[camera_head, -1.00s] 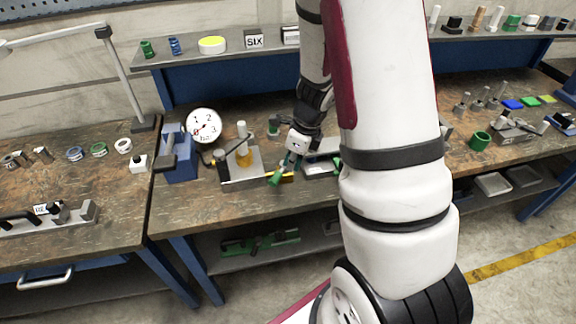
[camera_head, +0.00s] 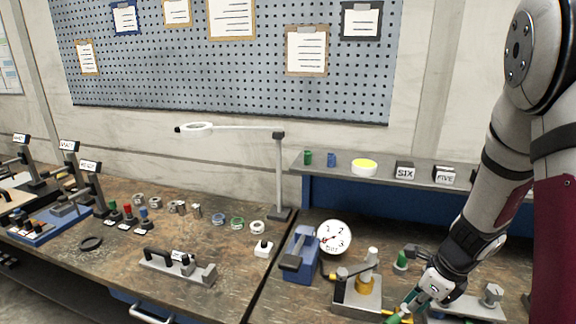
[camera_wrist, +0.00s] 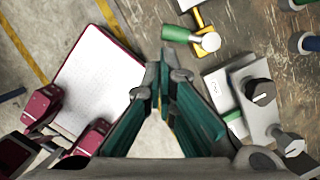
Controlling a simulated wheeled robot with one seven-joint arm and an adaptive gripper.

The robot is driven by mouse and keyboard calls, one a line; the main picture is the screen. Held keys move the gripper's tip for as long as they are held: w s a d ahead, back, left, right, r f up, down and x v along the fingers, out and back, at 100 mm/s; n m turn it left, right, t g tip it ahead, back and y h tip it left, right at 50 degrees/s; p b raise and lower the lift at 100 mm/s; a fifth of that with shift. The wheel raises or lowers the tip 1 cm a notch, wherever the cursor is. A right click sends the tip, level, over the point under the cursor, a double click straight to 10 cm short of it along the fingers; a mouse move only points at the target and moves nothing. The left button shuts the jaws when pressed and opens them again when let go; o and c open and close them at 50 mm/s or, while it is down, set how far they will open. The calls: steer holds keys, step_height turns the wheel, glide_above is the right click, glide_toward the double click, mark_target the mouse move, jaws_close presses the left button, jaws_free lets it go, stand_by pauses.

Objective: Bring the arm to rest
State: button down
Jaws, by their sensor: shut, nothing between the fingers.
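My arm comes down the right side of the head view. My gripper (camera_head: 402,312) is low over the right bench, just right of a fixture with a brass cylinder (camera_head: 366,284). In the wrist view my gripper (camera_wrist: 162,75) has its green fingers together at the tips, with nothing between them. A green-handled part with a yellow bracket (camera_wrist: 178,34) lies ahead of the fingertips, apart from them in the picture. The gap in depth cannot be told.
A dial gauge (camera_head: 334,237) and a blue vise-like device (camera_head: 298,256) stand left of the gripper. A white jointed arm with a ring head (camera_head: 278,175) rises behind. In the wrist view a grey device with a black knob (camera_wrist: 260,92) is close on the right.

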steer(key=s+a+r+n+t+b, duration=0.1)
steer(key=a+r+n, duration=0.5)
steer(key=r+n, duration=0.15)
steer(key=s+a+r+n+t+b, duration=0.1)
steer(key=s+a+r+n, duration=0.1)
steer(key=a+r+n, duration=0.45)
steer(key=s+a+r+n+t+h+b, duration=0.1)
steer(key=s+r+n, duration=0.8)
steer(key=n, duration=0.4)
steer(key=shift+s+n+h, duration=0.3)
steer(key=shift+s+n, duration=0.1)
steer(key=shift+s, duration=0.4)
